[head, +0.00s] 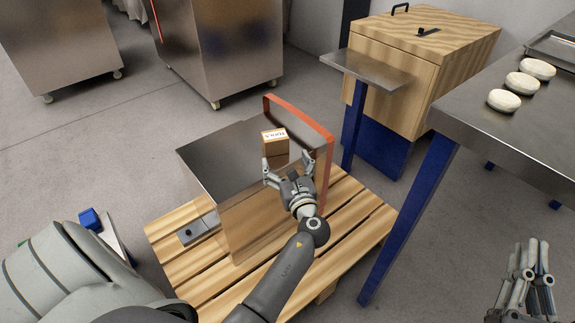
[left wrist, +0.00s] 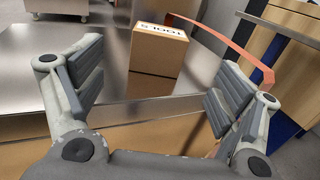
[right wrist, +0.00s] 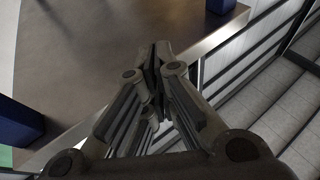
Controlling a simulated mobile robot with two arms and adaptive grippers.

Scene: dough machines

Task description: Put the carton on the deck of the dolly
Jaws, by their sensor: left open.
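The carton (head: 275,146), a small brown box with a white "TOOLS" label on top, stands upright on the steel top of a box-shaped unit (head: 215,160). It also shows in the left wrist view (left wrist: 158,55). My left gripper (head: 288,172) is open and empty on the near side of the carton, its fingers apart and the carton just beyond them. My right gripper (head: 530,262) is at the lower right; its fingertips meet, with nothing between them, in the right wrist view (right wrist: 157,60). A low pale platform with a blue part (head: 90,219) at the left may be the dolly; my arm hides much of it.
The steel unit stands on a wooden pallet (head: 360,212), with an orange rail (head: 318,121) along its right side. A steel table (head: 470,110) with dough pieces (head: 505,100) is at the right. A wooden cabinet (head: 395,60) and wheeled steel cabinets (head: 225,45) stand behind.

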